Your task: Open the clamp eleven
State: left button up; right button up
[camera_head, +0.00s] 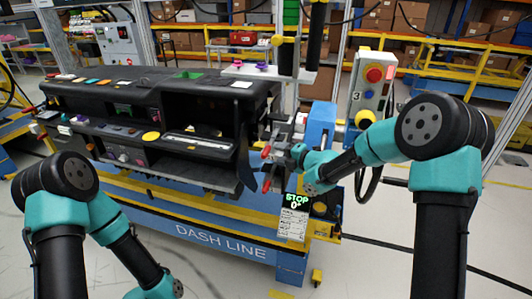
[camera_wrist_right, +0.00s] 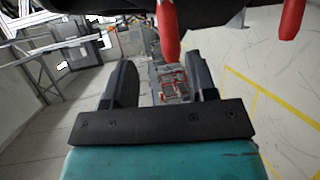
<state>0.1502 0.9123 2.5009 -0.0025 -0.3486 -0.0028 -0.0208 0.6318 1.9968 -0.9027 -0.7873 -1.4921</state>
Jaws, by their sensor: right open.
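Red clamp handles show at the right end of the black dashboard module: an upper one (camera_head: 266,153) and a lower one (camera_head: 267,184). No number is readable on them, so I cannot tell which is clamp eleven. In the right wrist view, one red handle (camera_wrist_right: 168,32) and another red handle (camera_wrist_right: 291,17) hang at the top, beyond my fingers. My right gripper (camera_wrist_right: 160,82) is open, with nothing between its fingers. In the head view it is close to the handles, partly hidden by the wrist. My left arm is low at the left, and its gripper is out of frame.
The dashboard module (camera_head: 205,95) sits on a blue and yellow stand (camera_head: 215,238) marked DASH LINE. A control box (camera_head: 371,80) with a red button stands behind my right forearm. Open floor lies at the right.

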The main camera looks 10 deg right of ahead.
aim_at(266, 152)
jog(key=x, duration=0.4)
jog(key=f+x, duration=0.1)
jog(key=x, duration=0.2)
jog(key=shift+w+a+f, duration=0.15)
jog(key=shift+a+f, duration=0.05)
grip_shut()
dwell(0.4)
